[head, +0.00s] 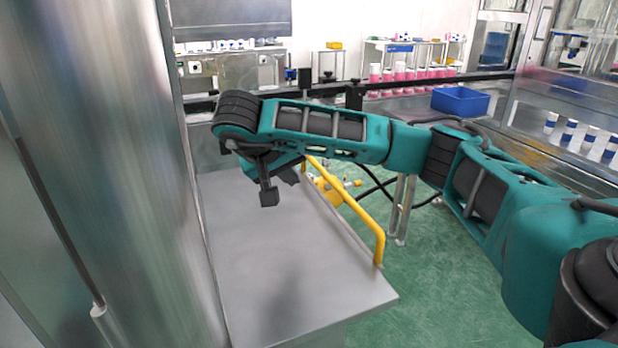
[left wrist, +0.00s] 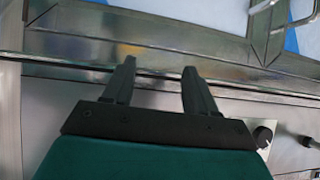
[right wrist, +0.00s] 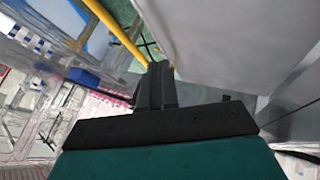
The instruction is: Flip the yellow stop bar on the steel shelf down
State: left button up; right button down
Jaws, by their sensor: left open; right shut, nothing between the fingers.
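The yellow stop bar (head: 377,225) runs along the right edge of the steel shelf (head: 330,292) in the head view. It rises above the shelf top, and its far part passes behind my right arm. My right gripper (head: 269,196) hangs over the far part of the shelf, to the left of the bar, shut and empty. In the right wrist view the bar (right wrist: 115,30) slants at the upper left, beside the shut fingers (right wrist: 156,72); I cannot tell whether they touch it. My left gripper (left wrist: 158,68) is open and empty in the left wrist view, over a metal surface.
A tall steel column (head: 95,150) stands at the left of the shelf. A blue bin (head: 460,101) and rows of pink-filled bottles (head: 400,72) are at the back. White and blue cans (head: 569,131) stand at the right. Green floor (head: 430,290) is clear right of the shelf.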

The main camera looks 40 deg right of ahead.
jog(key=b+x, duration=0.1)
jog(key=x, duration=0.9)
jog(key=shift+s+b, duration=0.2)
jog(key=shift+b, duration=0.1)
jog(key=d, duration=0.2)
jog(key=shift+s+d+r, duration=0.25)
jog(key=shift+s+r, duration=0.05)
jog(key=shift+s, duration=0.05)
pick_arm(q)
jog(key=shift+s+f, duration=0.1)
jog(key=shift+f, duration=0.45)
pick_arm(e)
jog(key=shift+s+d+r, duration=0.15)
jog(key=shift+s+d, duration=0.05)
jog(key=shift+d, duration=0.4)
pick_arm(q)
jog(key=shift+s, duration=0.1)
